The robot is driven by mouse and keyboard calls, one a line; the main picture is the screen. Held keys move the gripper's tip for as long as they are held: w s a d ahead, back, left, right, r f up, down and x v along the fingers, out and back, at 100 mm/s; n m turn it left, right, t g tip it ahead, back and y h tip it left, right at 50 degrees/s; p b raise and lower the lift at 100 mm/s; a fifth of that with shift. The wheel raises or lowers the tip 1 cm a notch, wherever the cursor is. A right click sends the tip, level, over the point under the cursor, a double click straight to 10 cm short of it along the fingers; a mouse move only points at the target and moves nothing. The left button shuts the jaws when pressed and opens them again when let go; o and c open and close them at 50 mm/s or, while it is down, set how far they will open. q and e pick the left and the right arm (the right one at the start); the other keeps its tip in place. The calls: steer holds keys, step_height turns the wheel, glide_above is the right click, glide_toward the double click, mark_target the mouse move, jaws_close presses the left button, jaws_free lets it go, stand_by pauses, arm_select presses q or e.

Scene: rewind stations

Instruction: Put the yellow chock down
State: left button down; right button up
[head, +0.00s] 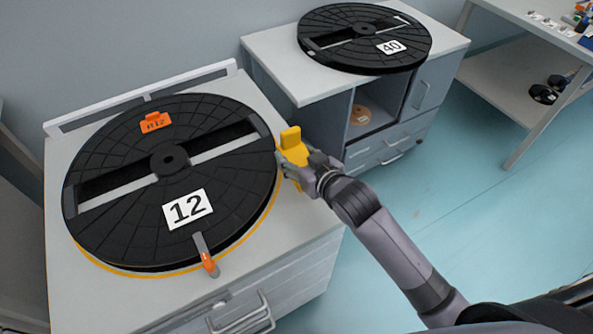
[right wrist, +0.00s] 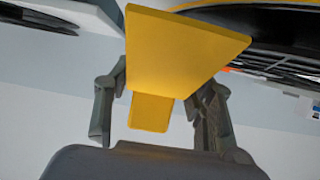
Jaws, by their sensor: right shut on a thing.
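The yellow chock (head: 291,140) is in my right gripper (head: 293,164), at the right edge of the large black reel marked 12 (head: 225,203). In the right wrist view the chock (right wrist: 180,60) shows as a wide yellow block with a narrower tab between the two fingers of my right gripper (right wrist: 160,100). The fingers are shut on it. The head view does not show clearly whether the chock touches the reel or the cabinet top (head: 295,220). My left gripper is not in view.
An orange tag marked R12 (head: 155,121) sits on the reel, and an orange-tipped lever (head: 207,262) is at its front edge. A second cabinet (head: 277,62) holds a black reel marked 40 (head: 335,50). A bench (head: 540,20) stands at the upper right. The floor between is clear.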

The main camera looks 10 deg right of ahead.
steer(key=shift+f+b, duration=0.3)
steer(key=shift+f, duration=2.1)
